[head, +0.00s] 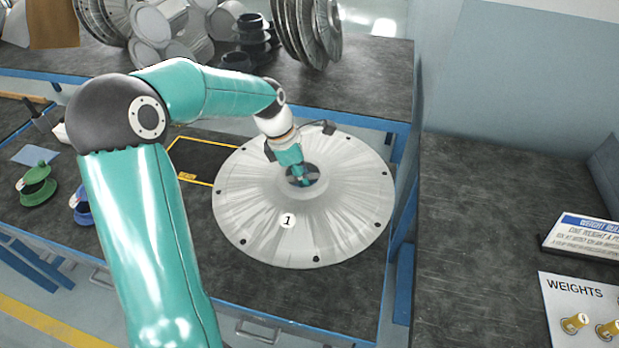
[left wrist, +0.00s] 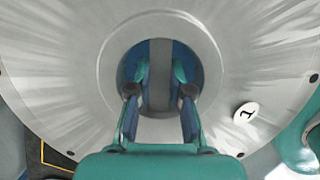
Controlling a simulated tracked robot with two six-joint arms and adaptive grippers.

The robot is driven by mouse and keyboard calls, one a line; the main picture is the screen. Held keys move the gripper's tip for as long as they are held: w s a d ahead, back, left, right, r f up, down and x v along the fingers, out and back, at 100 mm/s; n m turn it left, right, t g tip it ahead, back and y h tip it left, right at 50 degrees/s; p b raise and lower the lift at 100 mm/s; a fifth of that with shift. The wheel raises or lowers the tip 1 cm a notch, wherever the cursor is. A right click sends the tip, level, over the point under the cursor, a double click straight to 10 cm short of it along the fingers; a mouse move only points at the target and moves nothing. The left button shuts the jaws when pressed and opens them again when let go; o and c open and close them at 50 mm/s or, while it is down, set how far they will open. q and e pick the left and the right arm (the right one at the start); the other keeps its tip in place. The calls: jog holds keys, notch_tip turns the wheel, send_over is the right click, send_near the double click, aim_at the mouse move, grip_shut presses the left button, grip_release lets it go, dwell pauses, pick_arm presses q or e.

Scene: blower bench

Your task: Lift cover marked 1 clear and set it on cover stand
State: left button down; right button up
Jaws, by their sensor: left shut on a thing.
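The cover marked 1 (head: 250,190) is a wide round grey disc with bolt holes around its rim and a central opening. A white round tag (head: 288,221) on it reads 1. My left gripper (head: 302,180) reaches down into the central opening. In the left wrist view, its fingers (left wrist: 160,92) lie on both sides of a grey bar (left wrist: 160,60) that crosses the opening, and the gripper is shut on it. The cover looks level; I cannot tell whether it is resting or raised. No clearly identifiable cover stand shows. My right gripper is out of view.
A yellow-outlined dark panel (head: 200,158) lies left of the cover, partly overlapped by it. Green (head: 37,186) and blue (head: 80,204) parts sit farther left. Metal discs (head: 305,30) stand on the back bench. The right bench (head: 470,230) has free room beside a weights board (head: 575,295).

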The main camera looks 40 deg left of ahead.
pick_arm(q)
jog(key=shift+r, duration=0.15)
jog(key=shift+w+r+p, duration=0.1)
jog(key=shift+p, duration=0.3)
jog(key=shift+f+b, duration=2.45)
jog(key=shift+f, duration=1.35)
jog(key=shift+d, duration=0.1)
jog(key=shift+f+b, duration=0.45)
jog(key=shift+f, duration=0.25)
